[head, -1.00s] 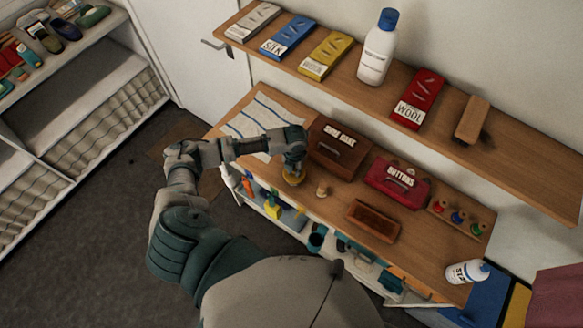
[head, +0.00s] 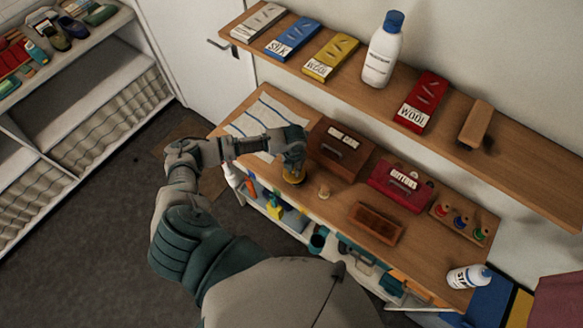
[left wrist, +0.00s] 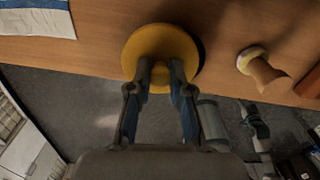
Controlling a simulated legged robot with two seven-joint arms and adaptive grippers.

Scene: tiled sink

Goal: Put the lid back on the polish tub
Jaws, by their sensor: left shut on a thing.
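My left gripper (head: 293,166) points down over the front edge of the wooden bench. It is shut on the knob of a round yellow piece (head: 292,178), which looks like the polish tub's lid. In the left wrist view my left gripper (left wrist: 160,77) has its two fingers on either side of the knob, and the yellow disc (left wrist: 183,46) spreads out beyond them. No separate tub shows; anything under the disc is hidden, and I cannot tell whether the disc rests on a tub. My right gripper is not in view.
A small pale wooden piece (head: 324,192) stands right of my gripper. A brown box (head: 338,150), a red buttons box (head: 400,186), an open wooden tray (head: 376,222) and a spool rack (head: 462,220) fill the bench. A striped cloth (head: 262,122) lies at left.

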